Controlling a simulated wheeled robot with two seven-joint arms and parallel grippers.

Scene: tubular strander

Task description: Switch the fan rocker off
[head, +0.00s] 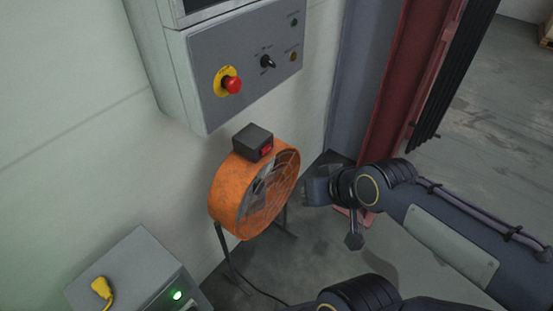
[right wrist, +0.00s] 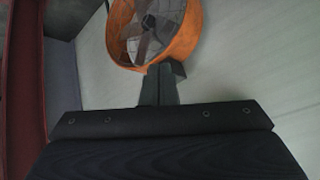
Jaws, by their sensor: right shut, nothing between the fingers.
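The orange drum fan (head: 232,196) stands on dark legs by the wall, and its grille faces right. A dark switch box (head: 250,140) sits on top of it and carries the red fan rocker (head: 266,149). The rocker's position is too small to tell. My right gripper (head: 309,191) is shut and empty, to the right of the fan and apart from it in the head view. In the right wrist view, the shut fingers (right wrist: 158,82) point toward the fan (right wrist: 180,45). They partly cover the switch box (right wrist: 179,69), and the rocker is hidden. My left gripper is out of view.
A grey control panel (head: 245,60) with a red emergency stop (head: 232,85) and a black selector (head: 267,62) hangs above the fan. A grey cabinet (head: 135,270) with a green light stands lower left. A red column (head: 400,80) rises behind my right arm.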

